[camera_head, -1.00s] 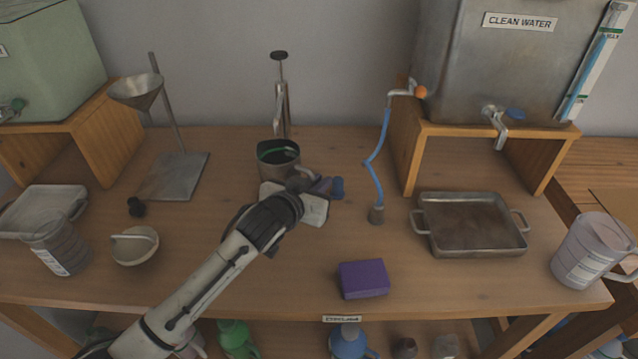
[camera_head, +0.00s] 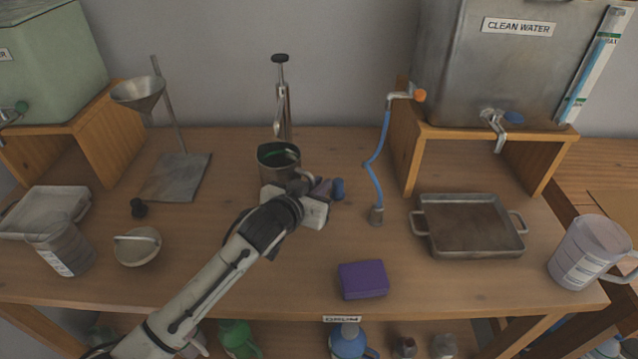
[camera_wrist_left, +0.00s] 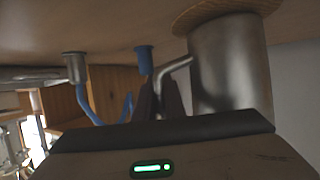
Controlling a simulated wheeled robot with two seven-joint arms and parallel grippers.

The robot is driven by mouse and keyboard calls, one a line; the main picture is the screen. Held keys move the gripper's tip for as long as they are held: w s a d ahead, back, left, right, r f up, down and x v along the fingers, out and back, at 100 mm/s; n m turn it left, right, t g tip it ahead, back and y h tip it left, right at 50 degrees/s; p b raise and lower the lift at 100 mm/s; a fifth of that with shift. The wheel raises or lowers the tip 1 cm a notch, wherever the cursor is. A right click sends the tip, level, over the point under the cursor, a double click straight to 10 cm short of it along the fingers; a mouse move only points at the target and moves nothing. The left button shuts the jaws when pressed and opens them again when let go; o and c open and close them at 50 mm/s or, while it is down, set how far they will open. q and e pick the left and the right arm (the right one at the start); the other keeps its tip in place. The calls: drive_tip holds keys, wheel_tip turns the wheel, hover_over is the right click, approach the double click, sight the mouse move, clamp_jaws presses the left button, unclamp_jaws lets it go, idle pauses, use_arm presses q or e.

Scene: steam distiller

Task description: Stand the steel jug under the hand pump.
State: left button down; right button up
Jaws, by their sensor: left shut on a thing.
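The steel jug (camera_head: 274,168) stands upright at the back middle of the bench, its handle toward the right. It also shows large in the left wrist view (camera_wrist_left: 228,62). The hand pump (camera_head: 283,110) rises directly behind the jug, with a black knob on top. The jug hides the pump's lower part. My left gripper (camera_head: 308,187) is at the jug's right side, shut on the handle, which lies between its dark fingers in the left wrist view (camera_wrist_left: 168,98). My right gripper is not in view.
A small blue object (camera_head: 338,188) stands just right of my left gripper. A blue hose (camera_head: 376,165) hangs to a small grey fitting (camera_head: 376,216). A steel tray (camera_head: 470,226) and a purple block (camera_head: 363,279) lie to the right. A funnel stand (camera_head: 176,177) is to the left.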

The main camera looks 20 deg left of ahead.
use_arm(q)
drive_tip(key=shift+f, duration=0.3)
idle(0.5)
drive_tip(key=c, duration=1.8)
unclamp_jaws()
drive_tip(key=shift+o, duration=0.2)
drive_tip(key=shift+f, duration=0.1)
